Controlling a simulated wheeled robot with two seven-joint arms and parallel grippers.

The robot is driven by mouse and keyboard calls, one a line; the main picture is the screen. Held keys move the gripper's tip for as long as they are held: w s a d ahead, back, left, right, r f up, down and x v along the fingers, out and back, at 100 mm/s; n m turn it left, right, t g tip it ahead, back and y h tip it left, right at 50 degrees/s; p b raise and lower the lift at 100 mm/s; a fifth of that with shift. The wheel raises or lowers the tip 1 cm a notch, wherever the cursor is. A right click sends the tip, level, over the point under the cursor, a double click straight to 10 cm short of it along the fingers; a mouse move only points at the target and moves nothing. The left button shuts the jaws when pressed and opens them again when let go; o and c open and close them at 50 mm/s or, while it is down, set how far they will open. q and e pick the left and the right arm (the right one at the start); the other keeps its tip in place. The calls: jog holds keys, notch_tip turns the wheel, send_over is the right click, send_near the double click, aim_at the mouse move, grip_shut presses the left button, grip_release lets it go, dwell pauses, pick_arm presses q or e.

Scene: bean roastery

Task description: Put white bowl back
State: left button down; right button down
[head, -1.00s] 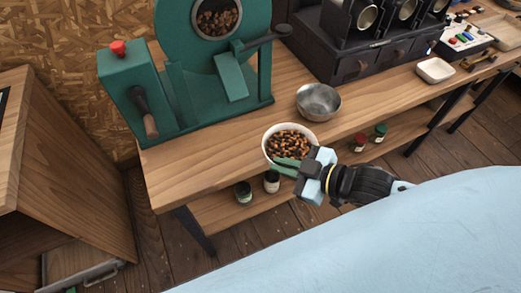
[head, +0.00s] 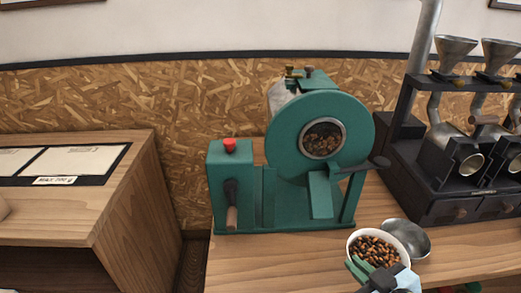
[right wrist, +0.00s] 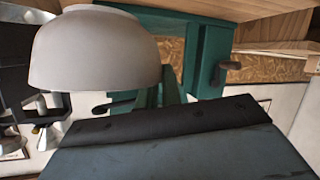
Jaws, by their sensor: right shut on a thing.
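The white bowl (head: 351,250), full of brown beans, is at the lower right of the head view, in front of the wooden bench. My right gripper (head: 359,269) is shut on the near side of the bowl's wall. The bowl looks roughly level. In the right wrist view the white bowl (right wrist: 95,52) fills the upper left, its outside facing the camera. The head view cuts off most of my right arm. My left gripper is in no view.
A metal bowl (head: 408,238) sits on the bench (head: 275,265) just behind the white bowl. The green roaster (head: 285,205) stands at centre, a dark sample roaster (head: 450,195) at right. A wooden cabinet (head: 130,215) is at left. Bench left of the bowl is clear.

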jog(key=w+r+m+h, duration=0.1)
jog(key=r, duration=0.1)
jog(key=w+r+m+h, duration=0.1)
jog(key=w+r, duration=0.1)
jog(key=w+r+m+h, duration=0.1)
jog(key=r, duration=0.1)
jog(key=shift+w+a+t+h, duration=0.1)
jog(key=shift+w+t+h, duration=0.2)
jog(key=shift+t, duration=0.1)
jog(key=shift+w+r, duration=0.2)
jog(key=shift+r, duration=0.25)
jog(key=shift+s+f, duration=0.1)
jog(key=shift+s, duration=0.05)
